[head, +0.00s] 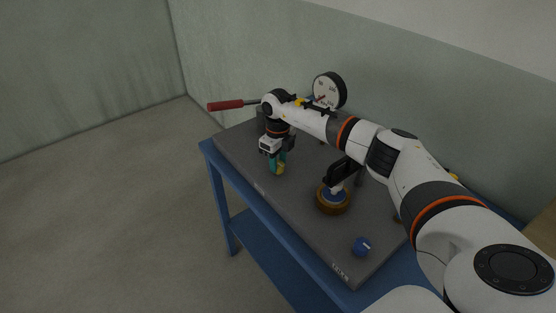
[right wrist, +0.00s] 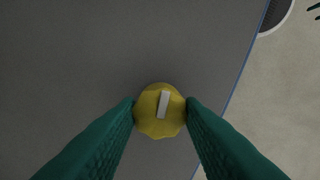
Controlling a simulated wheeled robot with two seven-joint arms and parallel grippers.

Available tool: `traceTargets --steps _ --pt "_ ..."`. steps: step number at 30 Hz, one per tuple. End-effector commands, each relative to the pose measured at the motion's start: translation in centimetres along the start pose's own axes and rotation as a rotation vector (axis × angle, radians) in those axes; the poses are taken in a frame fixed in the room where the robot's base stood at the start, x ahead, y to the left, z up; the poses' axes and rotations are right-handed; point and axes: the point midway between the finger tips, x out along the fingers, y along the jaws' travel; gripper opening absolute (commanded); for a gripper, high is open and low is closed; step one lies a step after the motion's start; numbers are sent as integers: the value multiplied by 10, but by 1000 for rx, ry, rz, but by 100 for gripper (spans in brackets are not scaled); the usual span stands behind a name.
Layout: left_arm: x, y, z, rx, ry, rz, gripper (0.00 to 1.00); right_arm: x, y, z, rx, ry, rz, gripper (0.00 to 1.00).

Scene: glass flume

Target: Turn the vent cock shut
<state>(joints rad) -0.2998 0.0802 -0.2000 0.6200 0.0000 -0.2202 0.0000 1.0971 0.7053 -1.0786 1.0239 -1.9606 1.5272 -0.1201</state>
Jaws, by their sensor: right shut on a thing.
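The vent cock appears as a yellow knob (right wrist: 152,122) with a white bar mark on its top in the right wrist view. The mark points nearly straight up the picture, tilted slightly right. In the head view the yellow knob (head: 280,169) shows at the front edge of the dark panel (head: 300,205), below my right gripper (head: 276,163). The green fingers of my right gripper also show in the right wrist view (right wrist: 160,115), one on each side of the knob, shut on it. My left gripper is not in view.
A blue knob (head: 361,246) sits near the panel's right front corner. A brass-coloured round fitting with a blue centre (head: 333,197) stands mid-panel. A dial gauge (head: 329,91) and a red-handled lever (head: 226,105) are at the back. The blue table (head: 225,185) has open floor to its left.

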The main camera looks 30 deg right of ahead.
Motion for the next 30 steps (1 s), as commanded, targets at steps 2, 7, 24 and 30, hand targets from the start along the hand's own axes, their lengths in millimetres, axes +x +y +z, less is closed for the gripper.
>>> traceTargets --steps 2,7,24,30 --pt "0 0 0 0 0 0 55 -2 1 0 33 2 1 12" --pt "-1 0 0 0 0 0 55 -2 1 0 80 2 2 12" --pt "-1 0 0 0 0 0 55 -2 1 -1 102 4 2 39" --pt "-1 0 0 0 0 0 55 -1 1 0 101 2 1 56"
